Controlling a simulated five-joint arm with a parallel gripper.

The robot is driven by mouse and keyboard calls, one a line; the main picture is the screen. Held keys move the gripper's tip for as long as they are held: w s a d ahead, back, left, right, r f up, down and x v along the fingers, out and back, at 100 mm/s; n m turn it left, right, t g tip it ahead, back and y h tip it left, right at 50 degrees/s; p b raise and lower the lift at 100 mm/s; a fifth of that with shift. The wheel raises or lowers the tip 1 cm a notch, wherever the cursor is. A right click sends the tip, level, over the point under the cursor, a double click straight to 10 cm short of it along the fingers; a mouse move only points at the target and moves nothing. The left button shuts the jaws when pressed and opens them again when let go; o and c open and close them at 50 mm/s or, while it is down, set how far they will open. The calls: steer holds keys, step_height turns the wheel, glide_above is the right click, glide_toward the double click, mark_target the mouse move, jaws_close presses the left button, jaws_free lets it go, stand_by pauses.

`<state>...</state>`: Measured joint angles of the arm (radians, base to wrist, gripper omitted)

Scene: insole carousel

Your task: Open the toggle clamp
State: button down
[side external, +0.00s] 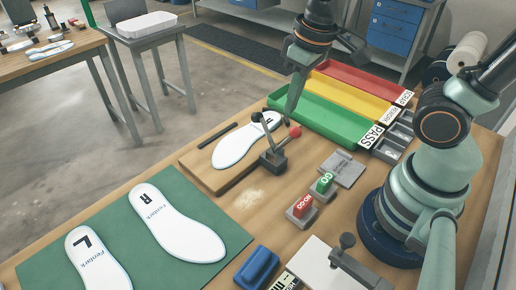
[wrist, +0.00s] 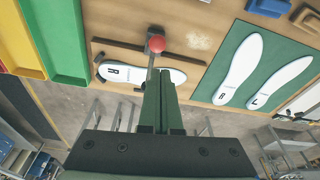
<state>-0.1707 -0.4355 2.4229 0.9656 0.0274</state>
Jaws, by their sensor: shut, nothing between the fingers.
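The toggle clamp (side external: 273,160) is a dark metal clamp with a red ball knob (side external: 296,131) on its handle, at the near edge of a wooden fixture board (side external: 190,161). A white insole (side external: 232,151) lies on the board, and a dark clamp arm reaches up over it. I cannot tell whether the arm presses on it. My gripper (side external: 289,117) is shut and empty, pointing down close to the red knob. In the wrist view my fingertips (wrist: 161,72) sit just below the knob (wrist: 156,43) in the picture. I cannot tell whether they touch it.
Green (side external: 312,117), yellow (side external: 352,96) and red (side external: 372,82) trays stand behind the clamp. Green (side external: 323,182) and red (side external: 302,206) buttons stand in front of it. A green mat (side external: 124,218) with two insoles lies at front left. A grey plate (side external: 344,168) lies to the right.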

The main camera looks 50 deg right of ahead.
steer(key=shift+s+r, duration=1.55)
steer(key=shift+s, duration=1.15)
steer(key=w+d+r+m+t, duration=0.1)
steer(key=w+d+r+t, duration=0.1)
steer(key=w, duration=0.4)
steer(key=d+t, duration=0.1)
steer(key=d, duration=0.1)
steer(key=shift+w+d+m, duration=0.2)
steer(key=shift+d+m, duration=0.1)
steer(key=shift+d, duration=0.05)
